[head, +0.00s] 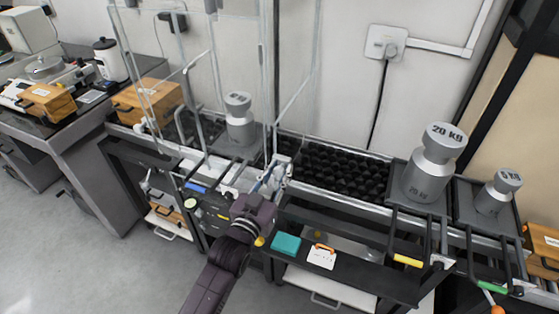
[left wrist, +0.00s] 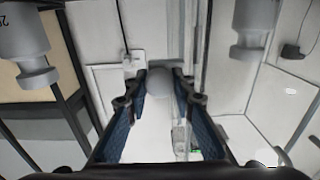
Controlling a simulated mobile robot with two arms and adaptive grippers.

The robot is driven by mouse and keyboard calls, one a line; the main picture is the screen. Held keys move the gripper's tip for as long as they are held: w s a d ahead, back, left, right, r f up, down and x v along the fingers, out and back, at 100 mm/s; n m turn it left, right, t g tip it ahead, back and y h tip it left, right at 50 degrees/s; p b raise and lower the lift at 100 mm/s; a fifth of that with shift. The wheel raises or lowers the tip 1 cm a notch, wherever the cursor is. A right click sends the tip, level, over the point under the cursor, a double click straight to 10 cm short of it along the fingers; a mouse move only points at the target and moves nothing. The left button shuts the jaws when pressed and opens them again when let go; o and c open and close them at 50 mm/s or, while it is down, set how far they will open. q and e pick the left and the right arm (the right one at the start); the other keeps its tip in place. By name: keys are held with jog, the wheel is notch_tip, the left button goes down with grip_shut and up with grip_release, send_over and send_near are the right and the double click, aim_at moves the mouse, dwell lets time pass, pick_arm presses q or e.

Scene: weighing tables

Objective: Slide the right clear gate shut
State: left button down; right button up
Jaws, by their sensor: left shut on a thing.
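The right clear gate (head: 292,62) is a see-through framed panel on the right side of the weighing enclosure at the centre of the head view. A grey weight (head: 240,120) stands inside the enclosure, left of this gate. My left gripper (head: 276,178) is at the gate's lower front. In the left wrist view its blue-padded fingers (left wrist: 157,84) flank a pale rounded part, apparently the gate's handle, and are shut on it. The gripper hides much of the handle in the head view. How far the gate stands open is hard to tell. My right gripper is not in view.
A left clear panel (head: 160,70) stands on the enclosure's other side. Black rollers (head: 335,172) run right to a 20 kg weight (head: 428,165) and a 5 kg weight (head: 495,192). A teal box (head: 286,244) lies on the lower shelf. Floor at front left is clear.

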pick_arm(q)
jog(key=shift+f, duration=0.4)
jog(key=c, duration=2)
grip_release()
jog(key=shift+o, duration=0.3)
jog(key=shift+r, duration=0.1)
jog(key=shift+s, duration=0.1)
jog(key=v, duration=1.1)
jog(key=shift+s+a, duration=0.2)
jog(key=shift+s, duration=0.15)
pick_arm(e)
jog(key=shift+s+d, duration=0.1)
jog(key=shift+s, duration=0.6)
